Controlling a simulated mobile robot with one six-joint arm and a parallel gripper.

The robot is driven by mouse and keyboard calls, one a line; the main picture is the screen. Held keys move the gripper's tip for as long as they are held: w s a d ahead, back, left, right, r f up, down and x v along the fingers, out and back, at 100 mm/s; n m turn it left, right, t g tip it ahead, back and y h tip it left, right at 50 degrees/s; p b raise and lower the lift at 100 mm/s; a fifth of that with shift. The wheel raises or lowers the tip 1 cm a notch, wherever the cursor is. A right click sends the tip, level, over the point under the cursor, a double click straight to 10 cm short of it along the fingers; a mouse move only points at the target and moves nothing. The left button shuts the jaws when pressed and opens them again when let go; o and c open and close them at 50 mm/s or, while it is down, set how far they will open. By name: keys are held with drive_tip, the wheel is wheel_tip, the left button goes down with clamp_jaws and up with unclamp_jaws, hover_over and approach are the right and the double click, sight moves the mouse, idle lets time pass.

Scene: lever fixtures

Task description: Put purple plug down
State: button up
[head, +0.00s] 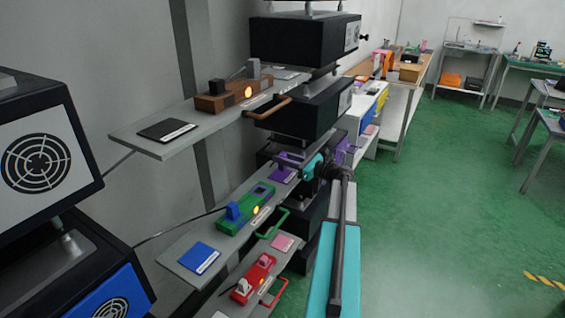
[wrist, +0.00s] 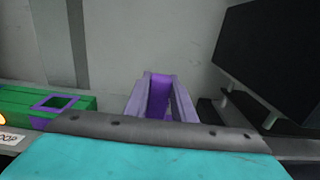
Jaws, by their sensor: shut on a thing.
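My gripper (wrist: 161,86) is shut on the purple plug (wrist: 159,100), which shows between its two fingers in the wrist view. In the head view my gripper (head: 284,158) reaches in from the right, close to a small purple pad (head: 283,175) on the middle shelf. The plug is too small there to tell whether it touches the pad. The green fixture (head: 245,207) stands left of the pad, with an empty purple-rimmed square socket (head: 262,190). That socket also shows at the left of the wrist view (wrist: 55,103).
A blue plug (head: 233,211) sits in the green fixture, and a blue pad (head: 199,257) lies at the shelf's near end. A green handle (head: 275,222) juts out. A red fixture (head: 254,278) is below. A dark box (wrist: 270,60) stands right in the wrist view.

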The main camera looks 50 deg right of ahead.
drive_tip(key=shift+f, duration=0.9)
drive_tip(key=shift+f, duration=0.15)
drive_tip(key=o, duration=1.1)
drive_tip(key=shift+c, duration=0.2)
drive_tip(key=shift+s, duration=0.1)
drive_tip(key=b+v, duration=0.2)
drive_tip(key=v, duration=0.9)
drive_tip(key=shift+s, duration=0.4)
